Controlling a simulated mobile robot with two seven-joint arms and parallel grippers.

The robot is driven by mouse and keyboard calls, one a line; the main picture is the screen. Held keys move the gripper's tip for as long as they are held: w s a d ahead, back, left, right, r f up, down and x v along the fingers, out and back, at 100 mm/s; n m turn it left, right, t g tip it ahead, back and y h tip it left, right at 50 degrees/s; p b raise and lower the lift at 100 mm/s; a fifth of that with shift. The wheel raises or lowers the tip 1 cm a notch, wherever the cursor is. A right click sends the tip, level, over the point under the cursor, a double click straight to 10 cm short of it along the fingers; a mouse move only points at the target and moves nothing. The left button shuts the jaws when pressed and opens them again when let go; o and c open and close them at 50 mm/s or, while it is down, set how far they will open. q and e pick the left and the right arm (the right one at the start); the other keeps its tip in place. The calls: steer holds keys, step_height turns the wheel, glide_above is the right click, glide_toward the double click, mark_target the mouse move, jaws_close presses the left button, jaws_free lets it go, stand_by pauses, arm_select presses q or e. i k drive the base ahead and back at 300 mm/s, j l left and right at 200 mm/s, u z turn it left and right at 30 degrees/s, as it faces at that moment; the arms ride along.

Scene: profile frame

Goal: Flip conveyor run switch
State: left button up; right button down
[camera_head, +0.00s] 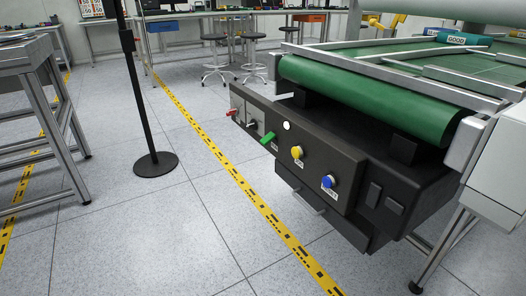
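A green conveyor belt (365,88) runs along the right side, with a black control box (335,160) on its end. A row of controls sits on the box's front face. From left to right they are a red lever (231,112), a black knob (252,124), a green switch lever (267,138), a yellow button (297,152) and a blue button (328,181). A round white lamp (286,126) is above the green lever. The labels under the controls are too small to read. Neither of my grippers is in view.
A black pole on a round base (155,164) stands left of the conveyor. A metal-framed table (25,55) is at the left edge. Yellow-and-black floor tape (255,195) passes before the box. Stools (216,68) stand behind.

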mark_target(268, 137)
steer(key=i+j+z, duration=0.1)
steer(key=i+j, duration=0.55)
steer(key=j, duration=0.2)
steer(key=i+j+z, duration=0.15)
steer(key=i+j, duration=0.2)
steer(key=j, duration=0.1)
